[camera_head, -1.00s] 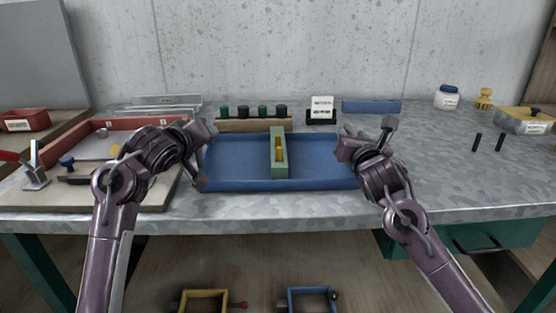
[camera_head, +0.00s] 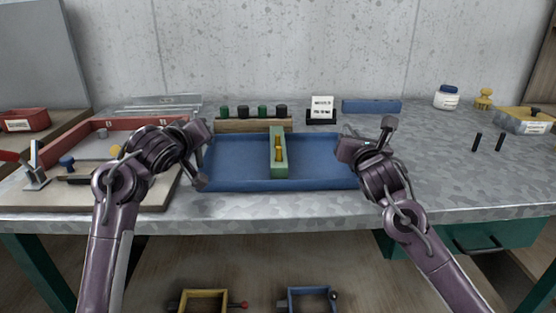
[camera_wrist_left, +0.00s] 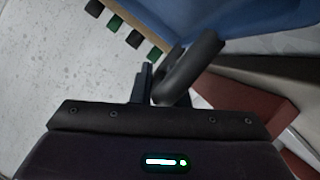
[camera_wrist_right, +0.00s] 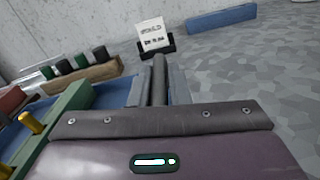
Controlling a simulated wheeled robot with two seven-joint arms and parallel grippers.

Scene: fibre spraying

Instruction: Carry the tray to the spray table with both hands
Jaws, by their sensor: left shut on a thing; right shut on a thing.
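The blue tray (camera_head: 325,178) lies on or just over the grey table, with a green block (camera_head: 278,170) standing across its middle. A small brass or yellow piece (camera_head: 279,152) sits in the block's slot. My left gripper (camera_head: 204,158) is at the tray's left end and my right gripper (camera_head: 346,150) is at its right end, both shut on it. In the left wrist view the blue tray (camera_wrist_left: 220,18) shows beyond dark fingers (camera_wrist_left: 158,85). In the right wrist view the fingers (camera_wrist_right: 158,80) are close together, and the tray (camera_wrist_right: 110,95) is on the left. The exact grip contact is mostly hidden.
A wooden rack (camera_head: 253,125) with dark and green caps, a card holder (camera_head: 321,116) and a blue bar (camera_head: 371,106) stand behind the tray. A red-framed board (camera_head: 115,123) is at left. Two black pegs (camera_head: 488,142) stand at right. The table's right middle is clear.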

